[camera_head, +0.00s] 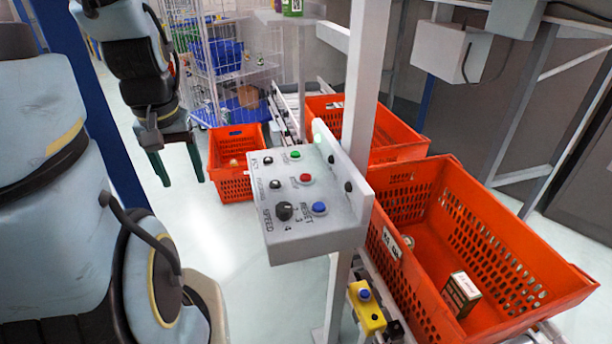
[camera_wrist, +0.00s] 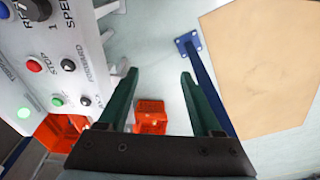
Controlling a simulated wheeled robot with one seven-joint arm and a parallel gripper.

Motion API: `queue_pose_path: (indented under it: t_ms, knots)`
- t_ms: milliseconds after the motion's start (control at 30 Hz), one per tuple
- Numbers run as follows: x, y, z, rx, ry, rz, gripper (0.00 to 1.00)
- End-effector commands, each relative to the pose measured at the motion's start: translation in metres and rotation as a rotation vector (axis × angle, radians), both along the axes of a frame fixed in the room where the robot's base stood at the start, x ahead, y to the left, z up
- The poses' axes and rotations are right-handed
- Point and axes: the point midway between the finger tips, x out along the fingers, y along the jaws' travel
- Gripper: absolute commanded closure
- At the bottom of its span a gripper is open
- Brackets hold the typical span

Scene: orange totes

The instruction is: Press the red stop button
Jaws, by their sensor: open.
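The red stop button (camera_head: 306,179) sits in the middle of the right column of a grey control box (camera_head: 320,235), between a green button (camera_head: 295,154) and a blue reset button (camera_head: 319,208). In the wrist view the red button (camera_wrist: 34,66) is at the left, with the word STOP beside it. My gripper (camera_head: 180,166) hangs left of the box in the head view, apart from it. Its two dark green fingers are spread with nothing between them. In the wrist view my gripper (camera_wrist: 160,82) points past the box's side, and the button lies left of the fingers.
Black knobs, including a speed knob (camera_head: 284,211), line the box's left column. A white post (camera_head: 367,80) rises behind the box. Orange totes stand behind (camera_head: 235,160) and right (camera_head: 480,240) of it. A yellow box with a blue button (camera_head: 366,308) is below.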

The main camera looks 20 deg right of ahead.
Motion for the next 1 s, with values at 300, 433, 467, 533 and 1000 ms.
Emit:
queue_pose_path:
  t_ms: [300, 433, 467, 533, 1000]
  knots:
    - [0.0000, 0.0000, 0.0000, 0.000, 0.000, 0.000, 0.71]
    - [0.0000, 0.0000, 0.0000, 0.000, 0.000, 0.000, 0.85]
    - [0.0000, 0.0000, 0.0000, 0.000, 0.000, 0.000, 0.89]
    - [0.0000, 0.0000, 0.0000, 0.000, 0.000, 0.000, 0.97]
    - [0.0000, 0.0000, 0.0000, 0.000, 0.000, 0.000, 1.00]
